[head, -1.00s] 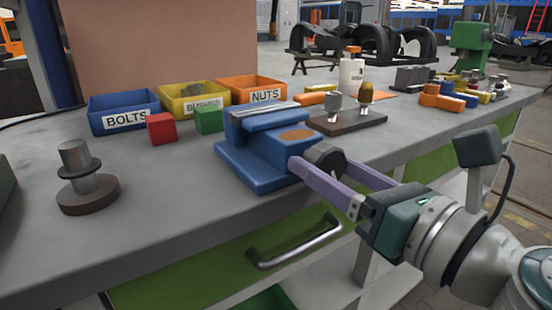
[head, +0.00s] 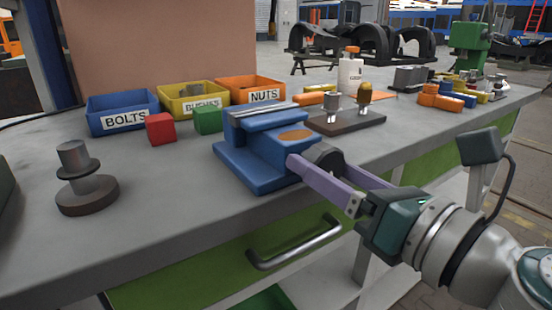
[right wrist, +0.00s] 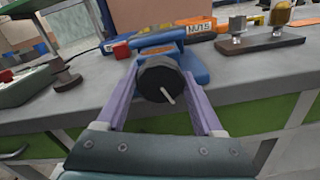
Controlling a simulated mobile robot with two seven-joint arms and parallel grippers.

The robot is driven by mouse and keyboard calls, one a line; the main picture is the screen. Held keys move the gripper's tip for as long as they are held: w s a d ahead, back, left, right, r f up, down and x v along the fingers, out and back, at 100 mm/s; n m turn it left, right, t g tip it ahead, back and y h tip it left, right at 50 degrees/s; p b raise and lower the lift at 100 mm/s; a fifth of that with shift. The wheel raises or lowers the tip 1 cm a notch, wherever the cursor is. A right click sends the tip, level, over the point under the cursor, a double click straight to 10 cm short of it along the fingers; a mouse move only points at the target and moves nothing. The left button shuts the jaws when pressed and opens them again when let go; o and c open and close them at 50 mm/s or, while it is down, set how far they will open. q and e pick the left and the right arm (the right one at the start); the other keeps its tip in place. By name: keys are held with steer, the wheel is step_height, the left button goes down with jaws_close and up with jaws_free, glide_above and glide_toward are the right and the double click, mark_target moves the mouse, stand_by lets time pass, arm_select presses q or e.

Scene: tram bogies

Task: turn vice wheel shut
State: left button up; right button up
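The blue vice (head: 262,148) stands at the bench's front edge. Its black wheel (head: 326,157) faces the front; in the right wrist view the wheel (right wrist: 158,76) is dark and faceted, with a pale pin sticking out of its face. My right gripper (head: 318,163) has its two purple fingers on either side of the wheel, one against each side as far as I can see. The right wrist view shows no clear gap between fingers and rim. The jaw gap of the vice is hard to judge from here. My left gripper is in neither view.
Blue, yellow and orange bins (head: 257,88) stand behind the vice, with a red cube (head: 160,128) and a green cube (head: 208,119) before them. A dark fixture board (head: 346,122) lies right of the vice. A drawer handle (head: 295,245) juts out below.

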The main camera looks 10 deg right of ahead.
steer(key=o, duration=0.4)
steer(key=b+v, duration=0.3)
steer(key=v, duration=0.7)
